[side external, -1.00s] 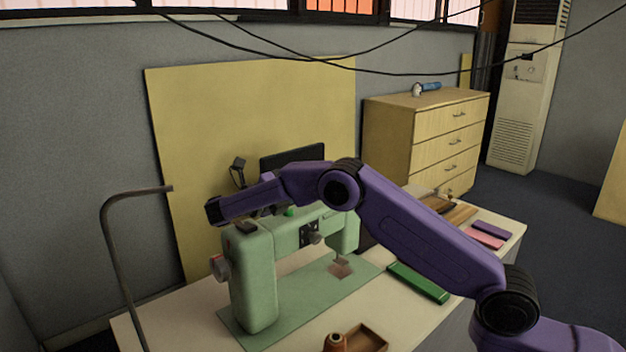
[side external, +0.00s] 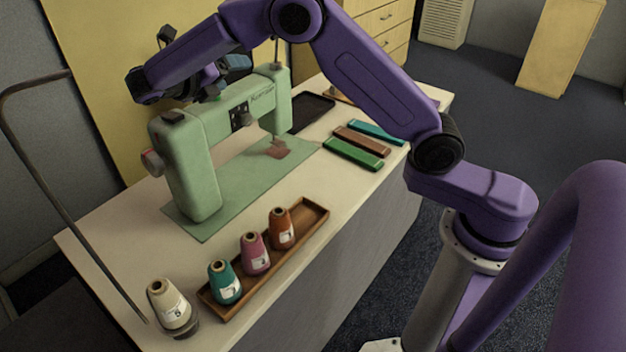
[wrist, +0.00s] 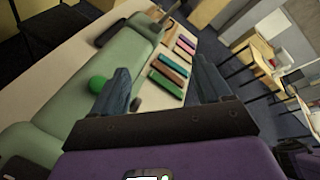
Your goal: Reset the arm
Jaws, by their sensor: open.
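My gripper (wrist: 161,68) shows in the wrist view with its two dark fingers spread apart and nothing between them. In the side view my purple arm reaches over the light green sewing machine (side external: 195,160); the fingers cannot be made out clearly there. The machine also fills the left of the wrist view (wrist: 125,50), below my gripper, with a round green knob (wrist: 97,84) near the left finger. The machine stands on a green mat (side external: 235,190) on the pale table (side external: 110,240).
A wooden tray (side external: 308,222) holds teal, pink and orange thread cones; a cream cone (side external: 169,304) stands beside it. Green (side external: 353,154), brown (side external: 361,141) and teal (side external: 376,132) bars lie right of the machine. A bent metal rod (side external: 62,200) rises at the left.

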